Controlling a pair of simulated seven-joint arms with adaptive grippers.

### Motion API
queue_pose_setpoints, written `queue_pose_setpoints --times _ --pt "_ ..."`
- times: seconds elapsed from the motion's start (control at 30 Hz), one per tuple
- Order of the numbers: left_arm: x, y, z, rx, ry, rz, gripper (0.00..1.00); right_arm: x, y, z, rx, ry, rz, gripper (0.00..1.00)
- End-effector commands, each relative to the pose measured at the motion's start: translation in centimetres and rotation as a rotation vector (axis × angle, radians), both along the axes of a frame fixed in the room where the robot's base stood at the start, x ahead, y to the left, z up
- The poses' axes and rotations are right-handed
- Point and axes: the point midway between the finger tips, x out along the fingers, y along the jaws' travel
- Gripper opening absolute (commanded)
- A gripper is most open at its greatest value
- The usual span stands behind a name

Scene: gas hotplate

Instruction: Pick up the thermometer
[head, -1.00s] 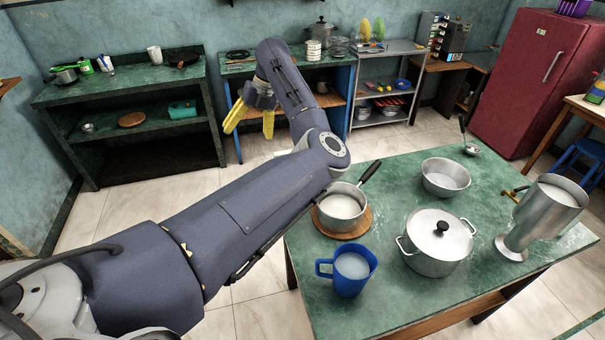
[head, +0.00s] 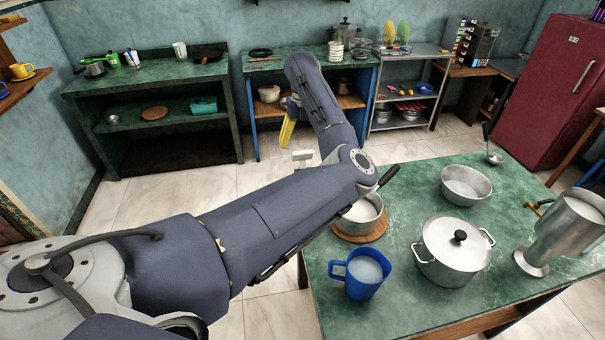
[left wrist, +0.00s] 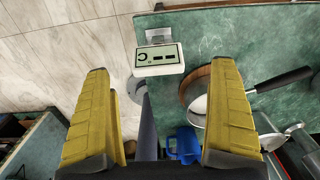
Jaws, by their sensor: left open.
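The thermometer (left wrist: 158,58) is a small white box with a grey display showing dark characters, seen in the left wrist view at the edge of the green table. In the head view the yellow fingers (head: 288,127) are mostly hidden behind my arm. My right gripper is not in view.
On the green table (head: 415,195) stand a saucepan (head: 360,216) on a wooden board, a blue mug (head: 364,270), a lidded pot (head: 452,255), a metal bowl (head: 466,184) and a tall metal vessel (head: 565,235). Shelves (head: 150,100) line the back wall. Open floor lies left of the table.

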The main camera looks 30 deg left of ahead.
Motion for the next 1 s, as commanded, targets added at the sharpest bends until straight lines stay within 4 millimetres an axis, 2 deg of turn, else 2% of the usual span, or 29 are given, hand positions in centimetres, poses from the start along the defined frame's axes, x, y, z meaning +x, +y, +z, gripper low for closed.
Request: queue_pose_setpoints --times 0.13,0.43,0.73,1.0 --pt "0.0 0.1 -1.6 0.003 0.001 0.000 0.93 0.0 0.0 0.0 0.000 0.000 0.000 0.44" --pt "-0.2 0.1 -3.0 0.002 0.002 0.002 0.93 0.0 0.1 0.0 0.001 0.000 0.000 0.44" --pt "-0.6 0.0 -6.5 0.003 0.003 -0.001 0.93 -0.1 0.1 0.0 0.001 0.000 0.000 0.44" --pt "-0.5 0.0 -7.5 0.001 0.000 0.000 0.93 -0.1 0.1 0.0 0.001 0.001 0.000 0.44"
